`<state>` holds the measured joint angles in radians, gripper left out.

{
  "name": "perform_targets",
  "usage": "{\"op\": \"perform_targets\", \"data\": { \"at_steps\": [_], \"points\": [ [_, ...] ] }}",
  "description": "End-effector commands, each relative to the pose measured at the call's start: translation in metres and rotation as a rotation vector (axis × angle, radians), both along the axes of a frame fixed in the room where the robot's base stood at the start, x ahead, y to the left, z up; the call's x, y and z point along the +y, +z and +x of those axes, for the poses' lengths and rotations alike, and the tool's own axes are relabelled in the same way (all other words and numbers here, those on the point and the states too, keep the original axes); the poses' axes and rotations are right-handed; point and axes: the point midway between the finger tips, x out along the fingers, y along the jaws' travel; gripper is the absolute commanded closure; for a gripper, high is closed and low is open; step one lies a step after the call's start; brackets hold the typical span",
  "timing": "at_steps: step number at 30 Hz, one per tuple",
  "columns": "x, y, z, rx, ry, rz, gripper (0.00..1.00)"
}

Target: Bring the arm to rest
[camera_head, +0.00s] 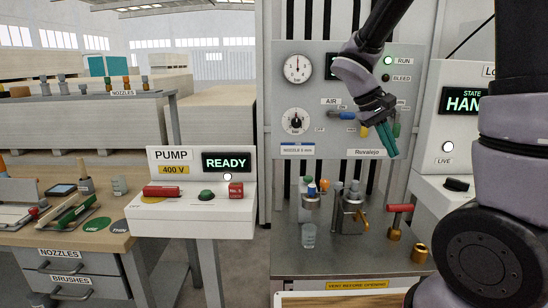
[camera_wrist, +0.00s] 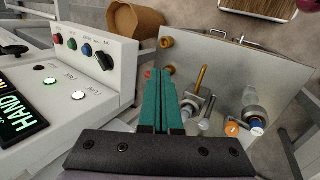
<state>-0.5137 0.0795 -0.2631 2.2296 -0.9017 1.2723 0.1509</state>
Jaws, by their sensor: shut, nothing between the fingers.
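My gripper (camera_head: 388,139) is in front of the grey upright panel, above the metal bench, its green fingers pointing down. In the wrist view my gripper (camera_wrist: 163,82) shows its green fingers together, with nothing between them. The fingers are clear of the bench top and of the fittings standing on it. My arm comes in from the upper right of the head view and covers part of the panel and the right-hand console.
The metal bench (camera_head: 345,250) holds fittings, a clear cup (camera_head: 309,236) and a red-handled brass piece (camera_head: 397,222). A pump box (camera_head: 197,208) reading READY stands left. A white console (camera_head: 452,130) stands right; its buttons show in the wrist view (camera_wrist: 97,60).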

Motion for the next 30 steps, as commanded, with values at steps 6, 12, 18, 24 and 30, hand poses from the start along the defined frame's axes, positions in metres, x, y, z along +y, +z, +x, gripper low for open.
{"op": "perform_targets", "data": {
  "at_steps": [6,12,18,24,30],
  "points": [
    [0.009,0.042,-0.047,-0.181,-0.127,0.337,1.0],
    [0.027,0.083,-0.082,-0.398,-0.206,0.584,1.0],
    [0.042,0.116,-0.107,-0.603,-0.248,0.741,1.0],
    [0.049,0.13,-0.117,-0.698,-0.263,0.801,1.0],
    [0.05,0.13,-0.118,-0.705,-0.264,0.805,1.0]
  ]
}}
